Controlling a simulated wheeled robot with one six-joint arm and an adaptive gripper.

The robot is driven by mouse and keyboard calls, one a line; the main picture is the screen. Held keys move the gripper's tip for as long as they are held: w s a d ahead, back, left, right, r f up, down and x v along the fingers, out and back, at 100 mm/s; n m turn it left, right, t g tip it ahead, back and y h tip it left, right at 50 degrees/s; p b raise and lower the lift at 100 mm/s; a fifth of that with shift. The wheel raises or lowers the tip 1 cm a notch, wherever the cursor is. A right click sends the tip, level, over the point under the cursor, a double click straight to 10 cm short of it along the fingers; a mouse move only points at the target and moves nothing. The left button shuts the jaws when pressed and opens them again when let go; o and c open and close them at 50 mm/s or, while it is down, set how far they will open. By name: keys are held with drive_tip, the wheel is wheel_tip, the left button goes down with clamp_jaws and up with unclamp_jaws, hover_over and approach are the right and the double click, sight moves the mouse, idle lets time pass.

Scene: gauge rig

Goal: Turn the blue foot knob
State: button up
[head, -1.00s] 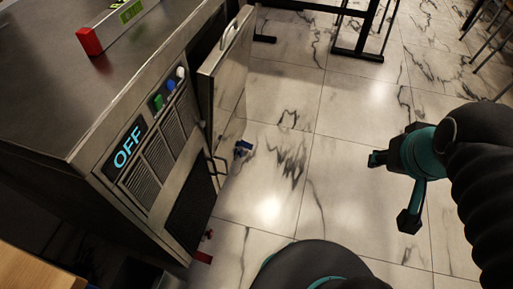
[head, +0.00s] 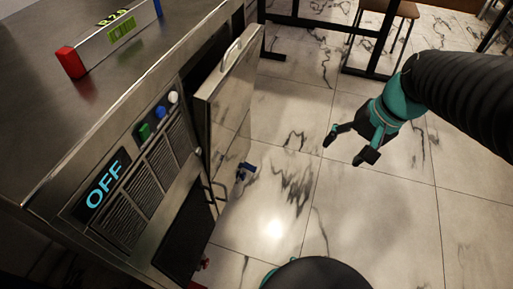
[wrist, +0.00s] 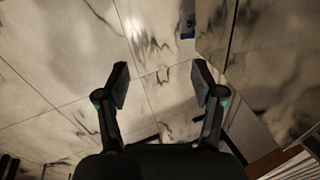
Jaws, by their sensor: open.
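The blue foot knob (head: 244,171) is low by the floor, beside the lower edge of the open cabinet door. It also shows at the top of the wrist view (wrist: 187,31), small and dark blue. My gripper (head: 343,150) is open and empty, in the air over the tiled floor, to the right of the knob and apart from it. In the wrist view the fingers of my gripper (wrist: 160,75) are spread wide with only floor between them.
The steel cabinet (head: 115,75) with an OFF display (head: 107,185) stands at left. Its door (head: 226,100) sticks out between the panel and the knob. A red knob (head: 203,264) is low at front. A table frame (head: 330,28) and stool (head: 392,9) stand behind. Open floor lies between.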

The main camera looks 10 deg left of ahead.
drive_tip(key=w+a+f+m+g+y+b, duration=0.2)
drive_tip(key=w+a+f+m+y, duration=0.15)
drive_tip(key=w+a+f, duration=0.6)
drive_tip(key=w+a+f+m+g+y+b, duration=0.25)
drive_tip(key=w+f+y, duration=0.35)
drive_tip(key=f, duration=0.8)
drive_tip(key=m+t+y+b, duration=0.4)
drive_tip(key=m+t+y, duration=0.1)
drive_tip(key=m, duration=0.5)
approach(242, 176)
drive_tip(key=w+a+f, duration=0.1)
drive_tip(key=a, duration=0.6)
drive_tip(key=shift+w+a+b, duration=0.2)
drive_tip(key=shift+b, duration=0.1)
drive_tip(key=shift+f, duration=0.1)
drive_tip(key=shift+m, duration=0.3)
drive_tip(key=c, duration=1.1)
